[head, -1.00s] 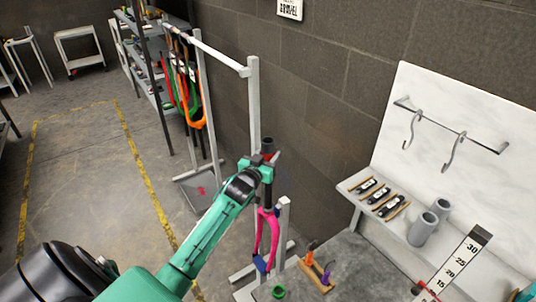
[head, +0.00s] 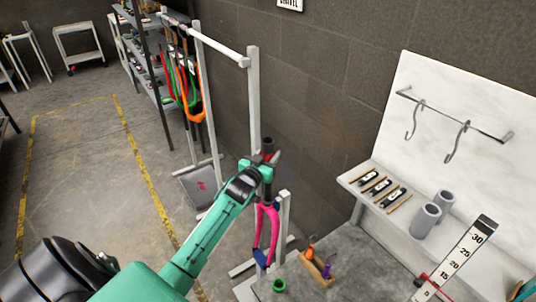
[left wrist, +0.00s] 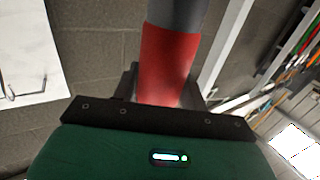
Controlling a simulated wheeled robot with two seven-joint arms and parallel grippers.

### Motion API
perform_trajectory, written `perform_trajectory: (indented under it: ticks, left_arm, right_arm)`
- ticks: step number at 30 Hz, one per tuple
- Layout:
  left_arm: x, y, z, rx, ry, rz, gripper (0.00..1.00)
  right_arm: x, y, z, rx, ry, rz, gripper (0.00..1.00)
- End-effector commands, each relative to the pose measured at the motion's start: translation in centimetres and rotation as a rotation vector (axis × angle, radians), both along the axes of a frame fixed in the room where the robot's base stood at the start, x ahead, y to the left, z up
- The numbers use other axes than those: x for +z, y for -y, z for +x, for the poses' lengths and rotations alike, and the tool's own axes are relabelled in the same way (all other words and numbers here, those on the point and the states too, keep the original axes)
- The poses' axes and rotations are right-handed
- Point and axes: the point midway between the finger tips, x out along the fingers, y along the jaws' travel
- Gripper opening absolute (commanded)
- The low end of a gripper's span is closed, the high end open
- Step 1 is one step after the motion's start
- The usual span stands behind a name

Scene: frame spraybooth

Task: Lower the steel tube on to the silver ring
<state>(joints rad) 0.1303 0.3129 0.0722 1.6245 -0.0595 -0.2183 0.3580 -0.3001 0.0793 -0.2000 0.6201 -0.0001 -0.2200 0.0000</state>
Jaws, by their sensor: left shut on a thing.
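A grey tube with a red band, which I take for the steel tube (left wrist: 167,62), stands upright in my left gripper (head: 264,172). In the left wrist view, the gripper (left wrist: 165,100) is shut around its red part, with grey above. In the head view, the tube's dark grey top (head: 268,145) shows over the jaws. A pink fork (head: 264,232) stands directly below the gripper. I cannot make out the silver ring; the gripper and arm cover the fork's top. Whether the tube touches the fork is hidden. My right gripper is out of view.
A grey post (head: 285,218) stands close right of the fork. A green ring (head: 279,286) and a wooden block with tools (head: 318,266) are on the grey bench (head: 355,255). A rack with coloured forks (head: 188,95) stands behind.

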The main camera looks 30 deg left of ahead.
Motion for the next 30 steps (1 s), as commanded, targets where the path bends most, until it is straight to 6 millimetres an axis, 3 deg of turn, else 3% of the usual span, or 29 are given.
perform_trajectory:
  ticks: [11,30]
  left_arm:
    - [0.1,0.0,0.0,0.0,0.004,0.001,0.02]
    - [-2.2,0.0,0.0,0.0,0.004,0.001,0.02]
  right_arm:
    - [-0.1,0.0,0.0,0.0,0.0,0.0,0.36]
    - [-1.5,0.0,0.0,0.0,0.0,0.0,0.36]
